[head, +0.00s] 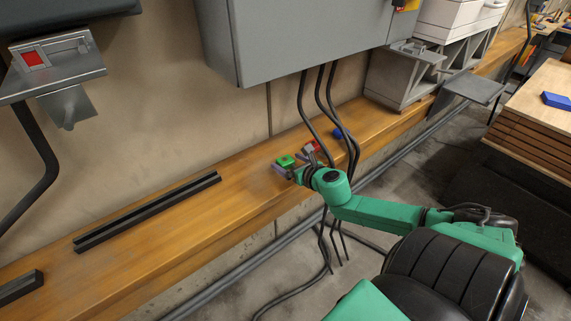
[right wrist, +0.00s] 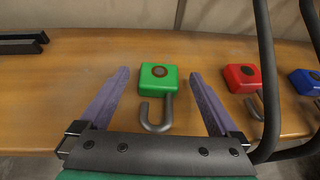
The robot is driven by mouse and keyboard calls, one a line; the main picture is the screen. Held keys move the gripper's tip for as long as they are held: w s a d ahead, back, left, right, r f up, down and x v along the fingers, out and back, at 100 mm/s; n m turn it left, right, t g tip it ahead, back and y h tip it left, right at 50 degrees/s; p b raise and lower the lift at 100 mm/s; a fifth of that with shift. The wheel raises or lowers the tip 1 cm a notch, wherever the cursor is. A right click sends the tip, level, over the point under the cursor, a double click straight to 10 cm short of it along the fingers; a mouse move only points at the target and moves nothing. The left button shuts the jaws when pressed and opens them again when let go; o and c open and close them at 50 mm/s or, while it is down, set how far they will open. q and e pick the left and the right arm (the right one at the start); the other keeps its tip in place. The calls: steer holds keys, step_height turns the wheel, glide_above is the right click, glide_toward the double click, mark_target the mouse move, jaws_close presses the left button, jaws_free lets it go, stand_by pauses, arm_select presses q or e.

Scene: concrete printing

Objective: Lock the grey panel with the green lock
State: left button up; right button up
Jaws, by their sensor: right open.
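The green lock (head: 286,161) lies on the wooden ledge below the grey panel. In the right wrist view the green lock (right wrist: 158,78) shows a dark round spot on its body and a grey shackle curving toward me, with one end free of the body. My right gripper (head: 292,168) is open, low over the ledge, and its two purple fingers (right wrist: 158,88) stand on either side of the lock, with gaps between. The grey panel (head: 300,45) hangs on the wall above; its lower part shows and its top is cut off. My left gripper is out of view.
A red lock (right wrist: 243,78) and a blue lock (right wrist: 304,82) lie to the right of the green one. Black cables (head: 322,95) run down from the panel close by. A dark rail (head: 150,212) lies on the ledge to the left, with bare wood between.

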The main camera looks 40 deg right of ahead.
steer(key=shift+w+f, duration=0.15)
steer(key=shift+w, duration=0.3)
steer(key=shift+s, duration=0.1)
steer(key=shift+c, duration=0.9)
jaws_close()
